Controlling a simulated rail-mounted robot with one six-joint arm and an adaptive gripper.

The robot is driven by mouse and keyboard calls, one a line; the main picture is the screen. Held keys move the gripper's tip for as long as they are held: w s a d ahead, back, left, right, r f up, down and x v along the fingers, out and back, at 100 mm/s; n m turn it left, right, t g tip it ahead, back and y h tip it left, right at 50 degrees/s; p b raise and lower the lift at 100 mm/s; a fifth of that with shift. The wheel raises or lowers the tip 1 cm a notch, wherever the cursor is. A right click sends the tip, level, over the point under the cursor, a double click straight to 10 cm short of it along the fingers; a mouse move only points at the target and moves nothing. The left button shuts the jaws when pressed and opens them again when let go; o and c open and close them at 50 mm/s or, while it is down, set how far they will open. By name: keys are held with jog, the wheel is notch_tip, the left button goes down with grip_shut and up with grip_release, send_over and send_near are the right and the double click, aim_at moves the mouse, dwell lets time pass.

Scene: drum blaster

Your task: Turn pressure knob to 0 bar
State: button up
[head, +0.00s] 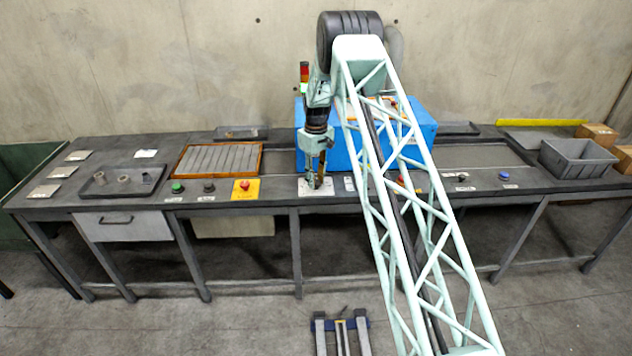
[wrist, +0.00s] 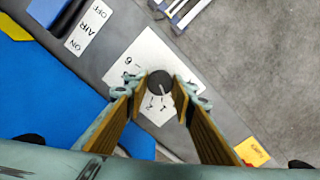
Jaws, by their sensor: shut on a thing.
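The pressure knob (wrist: 160,83) is a dark round knob on a white scale plate (wrist: 147,48), seen from above in the wrist view. A 6 and a dash show above left of the knob, and a 1 and a 2 show below it. My gripper (wrist: 157,90) has its two fingers on either side of the knob, shut on it. In the head view my gripper (head: 318,183) points down at the plate (head: 313,192) on the bench's front edge. The knob's pointer is too small to read, and the fingers cover part of the scale.
A white AIR ON/OFF label (wrist: 89,27) lies beside the plate. A blue machine (head: 420,130) stands behind my gripper. A red button on a yellow plate (head: 246,195) is to the left, and a blue button (head: 504,176) is to the right. A grey bin (head: 577,160) stands far right.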

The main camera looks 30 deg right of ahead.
aim_at(316, 182)
jog(key=shift+n, duration=0.7)
jog(key=o, duration=0.8)
jog(key=shift+o, duration=0.2)
jog(key=shift+r, duration=0.15)
notch_tip(316, 182, up, 12)
dwell(0.7)
